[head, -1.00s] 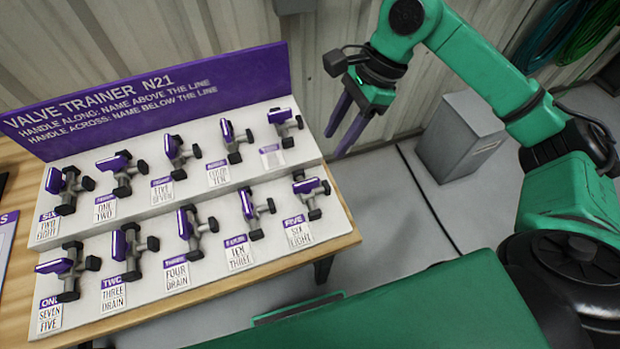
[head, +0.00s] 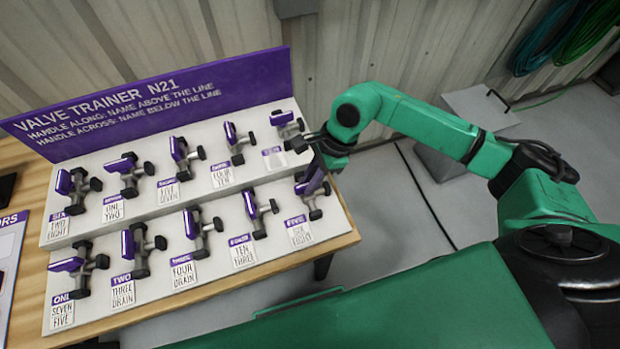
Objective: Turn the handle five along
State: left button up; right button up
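The valve labelled FIVE (head: 315,213) is at the right end of the front row on the white stepped trainer board. Its purple handle is largely covered by my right gripper, so its exact angle is hard to tell now. The FIVE label (head: 297,221) is clear in front of the valve. My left gripper is not in view.
Valve four (head: 258,212) stands close to the left, and a back-row valve (head: 287,124) stands just behind, near my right wrist. The purple sign panel (head: 160,100) rises behind the board. A grey box (head: 480,112) stands on the floor at right.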

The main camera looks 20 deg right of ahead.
grip_shut()
jog(key=m+b, duration=0.2)
jog(key=m+t+b, duration=0.1)
jog(key=m, duration=0.1)
jog(key=shift+s+f+t+b, duration=0.1)
jog(key=shift+f+t+b, duration=0.1)
jog(key=shift+t+b, duration=0.15)
jog(key=m+t+b, duration=0.1)
jog(key=m+b, duration=0.1)
jog(key=m+h+b, duration=0.1)
jog(key=m+b, duration=0.1)
jog(key=m, duration=0.1)
jog(key=shift+s+a+m+t, duration=0.1)
jog(key=shift+m+t, duration=0.2)
jog(key=shift+t, duration=0.05)
jog(key=m+h+b, duration=0.1)
jog(key=m+b, duration=0.1)
jog(key=m+t+b, duration=0.1)
jog(key=m, duration=0.1)
jog(key=shift+a+r+m+h+b, duration=0.1)
jog(key=shift+m+h+b, duration=0.2)
jog(key=shift+h+b, duration=0.1)
jog(key=shift+s+r+m+h+b, duration=0.15)
jog(key=shift+m+h+b, duration=0.65)
jog(key=shift+m, duration=1.1)
jog(key=o, duration=0.7)
grip_release()
